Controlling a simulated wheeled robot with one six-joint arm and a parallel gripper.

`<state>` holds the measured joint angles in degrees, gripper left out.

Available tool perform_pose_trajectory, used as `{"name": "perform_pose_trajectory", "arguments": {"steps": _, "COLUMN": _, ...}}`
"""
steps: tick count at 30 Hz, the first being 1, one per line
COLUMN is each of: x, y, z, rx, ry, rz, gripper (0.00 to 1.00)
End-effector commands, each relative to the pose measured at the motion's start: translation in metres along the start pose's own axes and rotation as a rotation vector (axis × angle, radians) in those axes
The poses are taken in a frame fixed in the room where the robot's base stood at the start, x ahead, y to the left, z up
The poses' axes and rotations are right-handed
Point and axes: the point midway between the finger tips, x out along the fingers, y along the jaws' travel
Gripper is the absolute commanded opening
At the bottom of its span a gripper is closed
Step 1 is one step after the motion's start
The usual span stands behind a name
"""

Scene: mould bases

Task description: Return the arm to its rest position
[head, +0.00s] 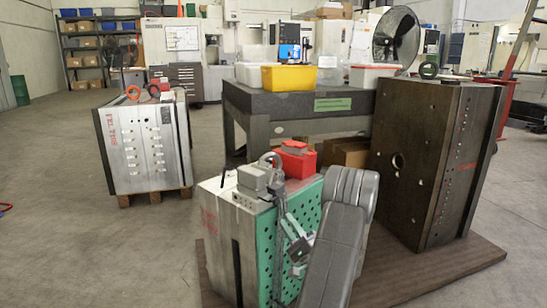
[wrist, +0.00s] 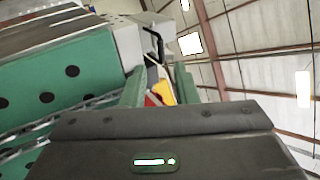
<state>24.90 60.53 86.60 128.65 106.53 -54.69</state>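My arm (head: 338,250) stands folded in front of the near mould base (head: 232,225), beside its green, hole-dotted face. In the wrist view my gripper (wrist: 158,75) points upward past the green face (wrist: 50,95). Its two greenish fingers are apart, with no object seen held between them. Red and yellow things and a dark bent rod show beyond the gap. Whether the gripper touches the mould base cannot be told.
A red box (head: 295,160) sits on the near mould base. A dark mould base (head: 425,160) stands at right, a silver one (head: 145,145) on a pallet at left. Behind is a dark table (head: 250,100) with a yellow bin (head: 289,77).

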Motion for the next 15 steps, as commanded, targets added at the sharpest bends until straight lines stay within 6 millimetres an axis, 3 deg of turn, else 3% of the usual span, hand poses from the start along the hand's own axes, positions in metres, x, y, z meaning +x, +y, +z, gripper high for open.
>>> {"name": "perform_pose_trajectory", "arguments": {"steps": 6, "x": -0.044, "y": -0.001, "z": 0.0, "rx": 0.004, "ry": 0.005, "rz": 0.0, "gripper": 0.27}}
{"name": "perform_pose_trajectory", "arguments": {"steps": 15, "x": 0.017, "y": 0.001, "z": 0.002, "rx": -0.001, "ry": -0.006, "rz": -0.002, "gripper": 0.27}}
